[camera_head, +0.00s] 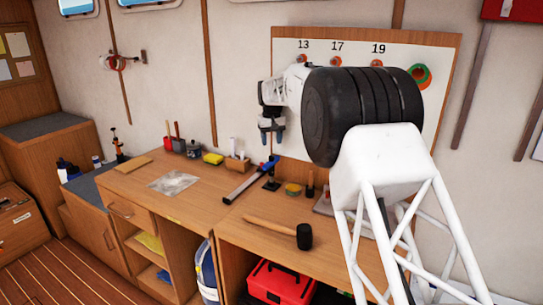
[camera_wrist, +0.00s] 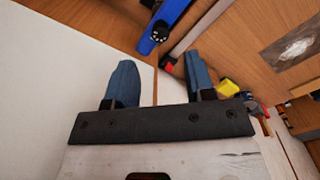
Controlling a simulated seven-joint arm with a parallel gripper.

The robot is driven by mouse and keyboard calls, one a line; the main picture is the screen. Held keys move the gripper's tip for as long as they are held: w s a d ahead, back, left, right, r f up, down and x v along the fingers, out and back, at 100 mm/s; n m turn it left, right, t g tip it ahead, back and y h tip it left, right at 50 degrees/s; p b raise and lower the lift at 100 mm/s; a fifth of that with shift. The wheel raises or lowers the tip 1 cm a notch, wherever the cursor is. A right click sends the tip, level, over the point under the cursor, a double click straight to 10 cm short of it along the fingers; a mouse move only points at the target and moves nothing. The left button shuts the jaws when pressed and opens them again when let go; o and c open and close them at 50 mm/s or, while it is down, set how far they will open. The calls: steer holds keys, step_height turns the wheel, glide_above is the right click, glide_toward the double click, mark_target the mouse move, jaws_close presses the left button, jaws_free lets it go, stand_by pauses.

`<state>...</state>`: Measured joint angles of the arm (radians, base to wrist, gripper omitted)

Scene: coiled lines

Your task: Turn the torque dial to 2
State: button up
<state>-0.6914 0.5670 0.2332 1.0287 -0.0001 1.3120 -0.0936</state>
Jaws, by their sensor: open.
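A round black dial (camera_wrist: 157,32) with white marks sits on a blue tool body (camera_wrist: 171,20) at the top of the wrist view. Its numbers are too small to read. In the head view, a long tool with a blue end (camera_head: 270,163) and a grey bar (camera_head: 243,186) lies on the bench; the dial cannot be made out there. My gripper (camera_wrist: 160,78) is open, its two blue-grey fingers wide apart with nothing between them. The dial appears beyond the fingertips, between them and apart from them. In the head view my gripper (camera_head: 271,133) is above the bench, near the wall board.
A mallet (camera_head: 284,232) lies at the bench front. A small black stand (camera_head: 271,180), a round tin (camera_head: 292,189) and a yellow sponge (camera_head: 213,158) are near the tool. A clear plastic sheet (camera_head: 173,183) lies left. A white board (camera_head: 290,100) stands behind.

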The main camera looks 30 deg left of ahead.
mark_target(271, 158)
steer(key=shift+f, duration=3.3)
steer(key=shift+c, duration=0.3)
jaws_close()
steer(key=shift+m, duration=0.3)
steer(key=shift+m, duration=2.6)
